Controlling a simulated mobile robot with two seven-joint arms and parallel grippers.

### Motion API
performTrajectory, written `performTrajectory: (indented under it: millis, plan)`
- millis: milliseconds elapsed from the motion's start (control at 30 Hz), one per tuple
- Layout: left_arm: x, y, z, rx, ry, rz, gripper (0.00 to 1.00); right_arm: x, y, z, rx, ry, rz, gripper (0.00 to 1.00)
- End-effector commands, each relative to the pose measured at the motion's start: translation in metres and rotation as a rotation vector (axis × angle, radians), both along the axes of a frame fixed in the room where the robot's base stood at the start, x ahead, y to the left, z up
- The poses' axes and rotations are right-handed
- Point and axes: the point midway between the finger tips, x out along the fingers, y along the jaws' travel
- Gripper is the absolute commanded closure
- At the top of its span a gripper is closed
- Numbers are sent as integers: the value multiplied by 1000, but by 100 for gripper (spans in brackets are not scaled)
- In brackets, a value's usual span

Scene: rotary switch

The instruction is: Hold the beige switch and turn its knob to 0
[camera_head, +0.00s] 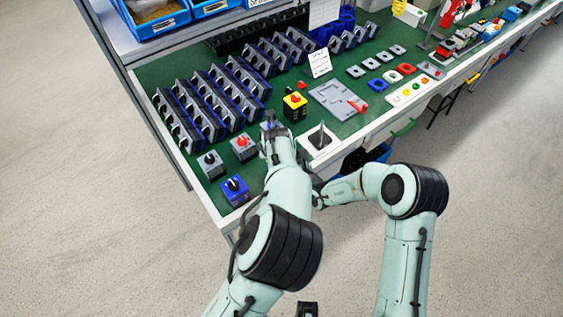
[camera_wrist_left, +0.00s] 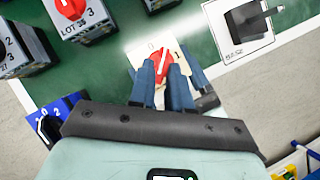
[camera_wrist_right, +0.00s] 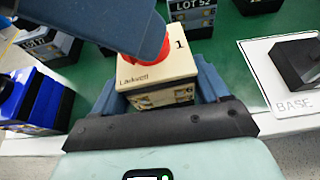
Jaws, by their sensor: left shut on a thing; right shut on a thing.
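The beige switch (camera_wrist_right: 152,75) has a red knob and is marked "Ladwell", with a 1 on its top face. In the right wrist view it sits upright between the fingers of my right gripper (camera_wrist_right: 160,95), which is shut on its body. My left gripper (camera_wrist_left: 163,75) is shut on the red knob (camera_wrist_left: 163,65) from above. The left wrist view shows a 0 at the plate's upper left and a 1 to its right. The knob's white line appears to point between them.
A black switch on a white BASE plate (camera_head: 318,141) stands to the right. A grey switch with a red knob (camera_head: 243,147) and a blue switch (camera_head: 235,190) stand to the left. A yellow switch (camera_head: 295,105) is behind. The table's front edge is close.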

Motion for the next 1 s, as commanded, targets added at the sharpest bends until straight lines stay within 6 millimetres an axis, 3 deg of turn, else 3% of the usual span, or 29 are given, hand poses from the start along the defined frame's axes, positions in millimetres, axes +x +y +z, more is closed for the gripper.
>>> performTrajectory:
  millis: [67, 100, 167, 567, 1000]
  plan:
    - [-1, 7, -7, 11, 9, 21, 100, -3, 4, -1, -5, -3, 14, 64]
    - [-2, 7, -7, 9, 10, 21, 79, -3, 4, -1, -5, -3, 14, 65]
    - [-2, 6, -8, 9, 13, 20, 62, -3, 4, -1, -4, -3, 14, 65]
    - [-3, 2, -6, 5, 15, 10, 62, -2, 4, 0, 0, -3, 9, 65]
    - [-2, 1, 28, 3, 10, 8, 62, -1, 3, 0, 0, -2, 6, 66]
